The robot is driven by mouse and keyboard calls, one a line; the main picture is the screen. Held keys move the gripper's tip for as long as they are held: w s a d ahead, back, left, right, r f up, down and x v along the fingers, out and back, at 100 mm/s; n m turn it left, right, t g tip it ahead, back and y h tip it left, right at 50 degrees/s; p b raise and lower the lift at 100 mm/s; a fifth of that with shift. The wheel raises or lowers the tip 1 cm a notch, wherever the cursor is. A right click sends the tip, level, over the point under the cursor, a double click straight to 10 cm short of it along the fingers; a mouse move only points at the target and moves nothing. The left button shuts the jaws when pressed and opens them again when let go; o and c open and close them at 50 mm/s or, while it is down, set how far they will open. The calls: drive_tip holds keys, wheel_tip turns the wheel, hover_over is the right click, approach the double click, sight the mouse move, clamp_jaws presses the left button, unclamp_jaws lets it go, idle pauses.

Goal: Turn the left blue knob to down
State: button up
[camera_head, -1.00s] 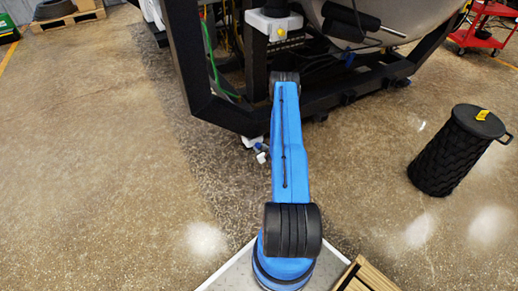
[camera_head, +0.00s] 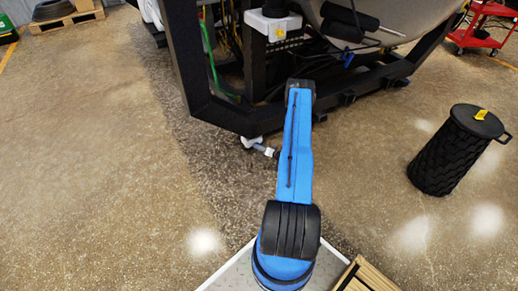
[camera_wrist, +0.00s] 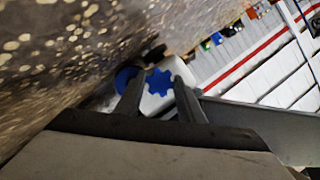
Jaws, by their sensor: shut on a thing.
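A blue star-shaped knob (camera_wrist: 158,82) on a white body (camera_wrist: 152,101) sits between the two fingers of my gripper (camera_wrist: 156,78) in the wrist view. My gripper is shut on this knob, with one finger on each side. A second round blue part (camera_wrist: 125,77) shows just left of it, partly hidden by the left finger. In the head view, my gripper (camera_head: 268,152) is low at the foot of the black frame, beside a small white part (camera_head: 250,141); the knob itself cannot be made out there.
The black frame (camera_head: 222,112) of the furnace stands just behind my gripper, with cables inside it. A black ribbed bin (camera_head: 447,158) stands on the floor at right. A red cart (camera_head: 480,38) is at the back right.

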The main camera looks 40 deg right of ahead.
drive_tip(key=m+t+y, duration=0.1)
drive_tip(key=m, duration=0.2)
drive_tip(key=shift+f, duration=0.15)
drive_tip(key=shift+d+m+t+y, duration=0.1)
drive_tip(key=shift+m+t+y, duration=0.55)
drive_tip(key=shift+m, duration=0.75)
drive_tip(key=o, duration=1.1)
drive_tip(key=shift+c, duration=0.2)
drive_tip(key=shift+s, duration=0.1)
drive_tip(key=s+d, duration=0.1)
drive_tip(key=s, duration=1)
drive_tip(key=s+d, duration=0.1)
drive_tip(key=s, duration=0.5)
drive_tip(key=shift+d+r, duration=0.35)
drive_tip(key=shift+r, duration=0.05)
